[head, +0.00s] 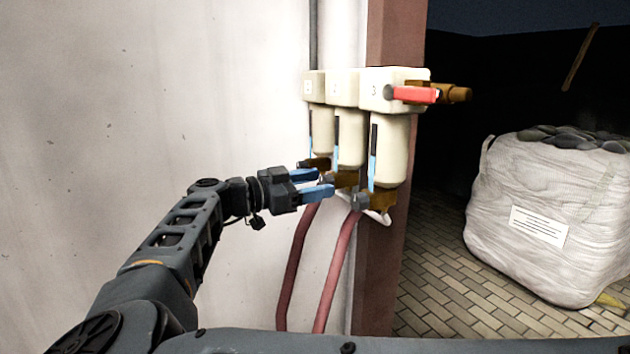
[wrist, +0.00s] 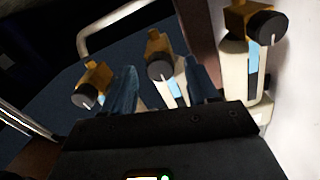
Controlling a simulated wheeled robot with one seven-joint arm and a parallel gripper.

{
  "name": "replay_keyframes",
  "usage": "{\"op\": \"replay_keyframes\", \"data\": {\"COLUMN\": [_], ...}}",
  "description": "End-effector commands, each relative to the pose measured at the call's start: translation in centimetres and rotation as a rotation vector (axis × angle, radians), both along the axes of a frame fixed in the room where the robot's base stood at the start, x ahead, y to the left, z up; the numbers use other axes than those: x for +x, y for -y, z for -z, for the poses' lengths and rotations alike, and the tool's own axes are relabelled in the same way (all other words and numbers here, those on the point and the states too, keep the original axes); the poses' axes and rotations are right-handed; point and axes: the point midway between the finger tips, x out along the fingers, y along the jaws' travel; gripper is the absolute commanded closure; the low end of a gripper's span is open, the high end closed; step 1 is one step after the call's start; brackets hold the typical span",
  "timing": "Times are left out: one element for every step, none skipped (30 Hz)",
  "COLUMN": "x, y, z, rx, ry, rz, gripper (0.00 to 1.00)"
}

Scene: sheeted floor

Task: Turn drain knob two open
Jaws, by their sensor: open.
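Three cream filter housings hang at the wall's corner, the nearest marked 3. Drain knob two (wrist: 160,67) is the dark round knob on the brass fitting below the middle housing (head: 350,140). In the wrist view it sits between the blue fingers of my gripper (wrist: 160,68), near their tips. In the head view my gripper (head: 326,182) is open, reaching right to the middle brass fitting (head: 346,179), and its fingers hide the knob. I cannot tell whether they touch it. A pale mark shows on the knob's face.
Two similar knobs flank it: one left (wrist: 86,96) and one right (wrist: 266,28) in the wrist view. Red hoses (head: 337,270) hang below. A red-handled valve (head: 413,94) tops the nearest housing. A white bulk bag (head: 545,220) stands right on paving.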

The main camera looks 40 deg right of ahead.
Motion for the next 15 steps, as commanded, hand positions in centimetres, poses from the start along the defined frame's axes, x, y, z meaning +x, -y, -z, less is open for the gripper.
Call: {"op": "replay_keyframes", "data": {"x": [-0.09, -0.12, -0.13, -0.14, -0.14, -0.13, -0.13, -0.13, -0.13, -0.13, -0.13, -0.13, -0.11, -0.11, -0.11], "y": [0.22, 0.30, 0.35, 0.37, 0.38, 0.37, 0.36, 0.36, 0.36, 0.35, 0.35, 0.35, 0.34, 0.34, 0.34], "z": [-0.02, -0.01, 0.01, 0.01, 0.02, 0.03, 0.03, 0.03, 0.03, 0.03, 0.03, 0.03, 0.02, 0.02, 0.02], "rx": [0.000, 0.000, 0.000, 0.000, 0.000, 0.000, 0.000, 0.000, 0.000, 0.000, -0.001, -0.001, -0.001, -0.001, -0.001], "ry": [0.000, 0.000, 0.000, 0.000, 0.000, 0.000, 0.000, 0.000, 0.000, 0.000, 0.000, 0.000, 0.000, 0.000, 0.000], "rz": [0.001, 0.001, 0.001, 0.001, 0.001, 0.001, 0.001, 0.001, 0.001, 0.001, 0.001, 0.001, 0.000, 0.000, 0.000], "gripper": [0.41, 0.41, 0.41, 0.41, 0.41, 0.41, 0.41, 0.41, 0.41, 0.44, 0.47, 0.51, 0.54, 0.57, 0.60]}}
